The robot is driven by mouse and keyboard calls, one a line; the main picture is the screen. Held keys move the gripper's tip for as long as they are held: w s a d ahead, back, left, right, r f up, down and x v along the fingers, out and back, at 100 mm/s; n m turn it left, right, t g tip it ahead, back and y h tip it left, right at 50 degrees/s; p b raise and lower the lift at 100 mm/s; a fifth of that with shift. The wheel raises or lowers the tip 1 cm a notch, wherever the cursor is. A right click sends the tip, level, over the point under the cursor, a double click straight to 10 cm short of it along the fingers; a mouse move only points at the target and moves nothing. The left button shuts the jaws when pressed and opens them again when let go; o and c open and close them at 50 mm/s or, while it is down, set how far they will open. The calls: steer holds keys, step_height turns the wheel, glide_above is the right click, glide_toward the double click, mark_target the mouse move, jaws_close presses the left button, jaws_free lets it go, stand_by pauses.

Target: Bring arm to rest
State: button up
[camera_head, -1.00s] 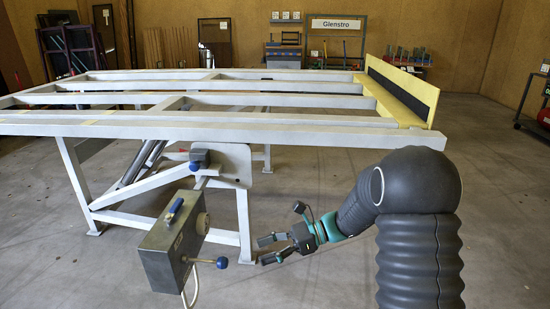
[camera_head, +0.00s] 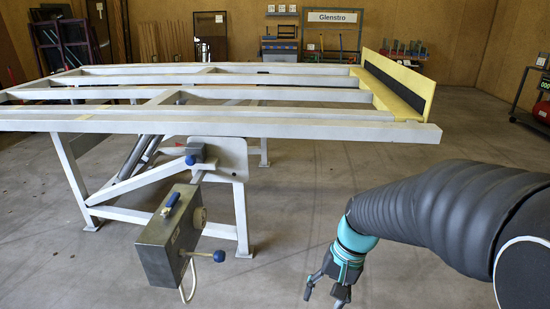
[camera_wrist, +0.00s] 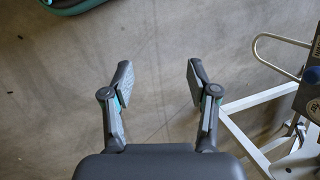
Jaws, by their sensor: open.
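My gripper (camera_head: 322,292) hangs pointing down above the bare floor, to the right of the tilting table's legs in the head view. In the wrist view my gripper (camera_wrist: 158,82) has its two fingers spread wide with only floor between them. It is open and empty. My arm, in a dark ribbed cover, reaches in from the right edge of the head view. The white tilting glass frame (camera_head: 215,127) stands level, with a yellow ledge (camera_head: 398,85) raised at its right end.
A grey control box (camera_head: 168,243) with a blue-knobbed lever (camera_head: 219,256) stands in front of the frame, left of my gripper. The wrist view shows part of a box (camera_wrist: 310,98) and white legs (camera_wrist: 262,100) at right. Floor around my gripper is clear.

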steer(key=s+d+r+n+t+h, duration=0.3)
steer(key=s+d+r+t, duration=0.2)
steer(key=s+r, duration=0.4)
step_height(320, 180, up, 3)
steer(key=shift+n+t, duration=0.3)
steer(key=shift+t, duration=0.6)
stand_by(1.1)
